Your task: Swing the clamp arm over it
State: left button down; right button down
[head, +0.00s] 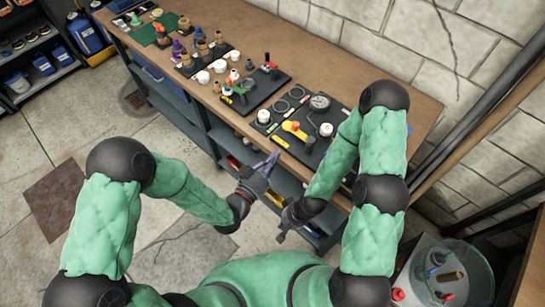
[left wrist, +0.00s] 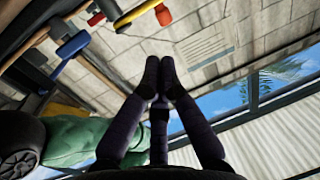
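A small clamp-like fixture with a red handle (head: 270,66) stands at the far edge of a black board (head: 262,98) on the bench. A green and orange piece (head: 228,88) stands at the same board's left side. Which part is the clamp arm is too small to tell. My left gripper (head: 272,160) is in front of the bench edge, well apart from that board. In the left wrist view its fingertips (left wrist: 159,78) meet with nothing between them. My right gripper (head: 281,236) hangs lower, in front of the bench; its fingers are too small to read.
A second black board (head: 318,148) with a yellow lever (head: 296,129) and round gauges (head: 319,102) lies to the right. White cups (head: 204,77) and several small pieces stand to the left. A bucket (head: 445,275) stands at lower right.

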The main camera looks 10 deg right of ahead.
aim_at(296, 128)
pick_arm(q)
jog(key=b+x, duration=0.1)
jog(key=x, duration=0.9)
jog(key=shift+w+d+f, duration=0.1)
jog(key=shift+w+d, duration=0.2)
jog(key=shift+w+m+g+b, duration=0.2)
jog(key=shift+m+g+b, duration=0.1)
jog(key=shift+g+b, duration=0.1)
